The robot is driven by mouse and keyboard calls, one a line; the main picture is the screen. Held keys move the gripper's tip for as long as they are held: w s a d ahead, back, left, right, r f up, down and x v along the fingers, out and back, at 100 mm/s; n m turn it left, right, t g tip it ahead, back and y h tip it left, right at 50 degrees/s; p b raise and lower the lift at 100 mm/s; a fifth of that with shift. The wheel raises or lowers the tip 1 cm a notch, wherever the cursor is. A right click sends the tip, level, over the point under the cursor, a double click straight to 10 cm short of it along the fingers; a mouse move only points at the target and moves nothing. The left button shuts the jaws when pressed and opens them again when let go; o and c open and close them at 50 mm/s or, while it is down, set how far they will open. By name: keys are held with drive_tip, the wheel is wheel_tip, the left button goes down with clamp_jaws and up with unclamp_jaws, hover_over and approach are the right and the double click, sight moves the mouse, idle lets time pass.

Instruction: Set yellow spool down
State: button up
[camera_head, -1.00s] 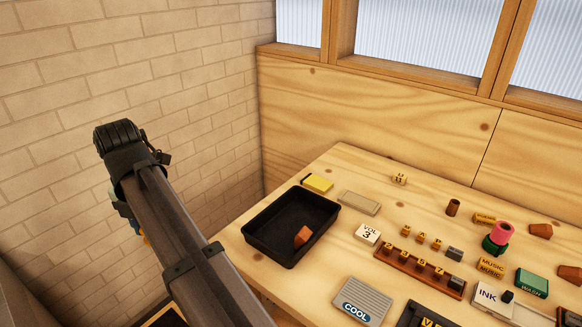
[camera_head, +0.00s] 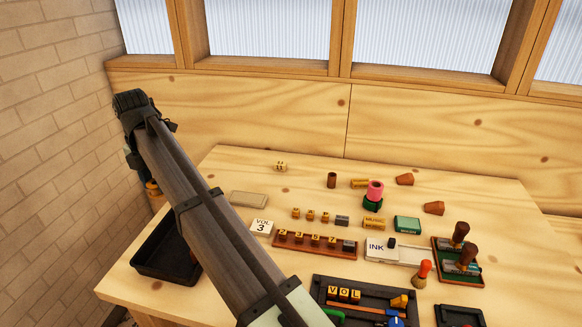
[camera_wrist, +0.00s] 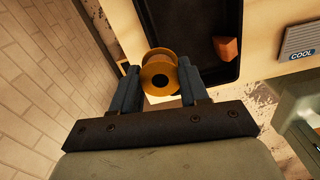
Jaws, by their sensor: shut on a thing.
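My gripper (camera_wrist: 160,88) is shut on the yellow spool (camera_wrist: 155,75), which sits between the two dark fingers in the wrist view. In the head view the spool (camera_head: 152,188) shows only as a small orange-yellow bit beside the gripper, at the left, mostly hidden by my arm. The spool is held in the air, off the left edge of the table, close to the black tray in the wrist view.
The black tray (camera_head: 150,270) stands at the table's left end, partly behind my arm; a brown block (camera_wrist: 227,48) lies in it. The table's back left is mostly clear.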

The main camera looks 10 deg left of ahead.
drive_tip(key=w+d+m, duration=0.3)
drive_tip(key=w+d, duration=0.8)
drive_tip(key=w, duration=0.4)
drive_tip(key=w+d+m, duration=0.4)
drive_tip(key=w+d, duration=0.7)
drive_tip(key=w, duration=0.4)
drive_tip(key=w+d+m, duration=0.2)
drive_tip(key=w+d, duration=0.3)
drive_tip(key=d, duration=0.5)
drive_tip(key=w+d+m, duration=0.2)
drive_tip(key=w+d, duration=0.3)
drive_tip(key=d, duration=0.4)
drive_tip(key=w+d+m, duration=0.1)
drive_tip(key=w+d, duration=0.4)
drive_tip(key=d, duration=0.5)
drive_tip(key=shift+w+a+f, duration=0.1)
drive_tip(key=shift+f, duration=3.75)
drive_tip(key=shift+w+a+f, duration=0.1)
drive_tip(key=shift+f, duration=3.75)
drive_tip(key=shift+f, duration=0.1)
drive_tip(key=o, duration=1.1)
drive_tip(key=shift+o, duration=0.2)
